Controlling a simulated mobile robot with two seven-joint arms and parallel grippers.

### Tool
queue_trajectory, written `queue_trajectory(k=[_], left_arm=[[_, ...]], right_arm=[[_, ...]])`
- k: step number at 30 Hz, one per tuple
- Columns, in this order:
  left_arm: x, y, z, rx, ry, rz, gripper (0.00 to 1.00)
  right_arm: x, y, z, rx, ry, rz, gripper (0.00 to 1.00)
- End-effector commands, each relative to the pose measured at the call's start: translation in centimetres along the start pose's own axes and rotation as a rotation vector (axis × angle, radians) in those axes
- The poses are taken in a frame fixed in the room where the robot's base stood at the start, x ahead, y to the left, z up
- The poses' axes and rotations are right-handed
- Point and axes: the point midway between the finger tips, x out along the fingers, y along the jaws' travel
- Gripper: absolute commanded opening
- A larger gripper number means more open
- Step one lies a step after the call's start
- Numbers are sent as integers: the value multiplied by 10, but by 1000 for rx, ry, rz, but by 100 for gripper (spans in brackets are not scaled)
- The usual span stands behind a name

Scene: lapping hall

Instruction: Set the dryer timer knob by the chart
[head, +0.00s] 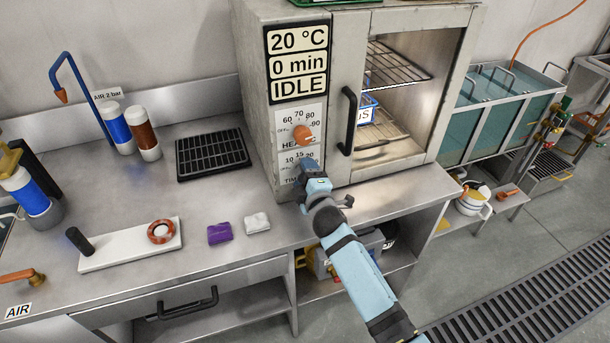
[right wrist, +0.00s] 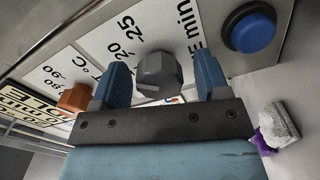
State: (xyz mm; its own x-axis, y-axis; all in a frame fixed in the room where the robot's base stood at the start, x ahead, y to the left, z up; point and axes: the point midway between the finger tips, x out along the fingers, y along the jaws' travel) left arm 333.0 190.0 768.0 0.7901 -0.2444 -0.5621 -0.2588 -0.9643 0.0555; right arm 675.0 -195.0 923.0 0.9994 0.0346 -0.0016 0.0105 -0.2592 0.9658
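The dryer (head: 340,60) stands on the steel bench with its display (head: 297,64) reading 20 °C, 0 min, IDLE. My right gripper (head: 309,172) is at the lower front panel, covering the timer knob in the head view. In the right wrist view the grey timer knob (right wrist: 157,75) sits between the two blue fingers, with a gap visible on each side. Its pale pointer line shows, but the exact setting is unclear. The orange heat knob (head: 303,135) is just above; it also shows in the wrist view (right wrist: 75,97). I cannot make out a chart. My left gripper is out of view.
A blue button (right wrist: 250,27) is beside the timer dial. The dryer's black handle (head: 348,120) is right of the panel; the chamber shows racks (head: 395,68) and a blue-edged label. Purple (head: 220,233) and white (head: 257,222) cloths, a black grid tray (head: 212,154) and bottles occupy the bench.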

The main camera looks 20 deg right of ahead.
Motion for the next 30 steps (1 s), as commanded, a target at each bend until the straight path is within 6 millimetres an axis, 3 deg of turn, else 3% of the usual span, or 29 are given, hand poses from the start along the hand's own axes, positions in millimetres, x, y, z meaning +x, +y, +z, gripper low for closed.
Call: queue_trajectory(k=[10, 24, 30], left_arm=[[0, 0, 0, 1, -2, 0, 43], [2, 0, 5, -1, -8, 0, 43], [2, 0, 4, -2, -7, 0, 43]], right_arm=[[-11, 0, 0, 0, 0, 1, 69], [-111, -1, 0, 0, 0, -1, 69], [-134, 0, 0, 0, 0, 0, 69]])
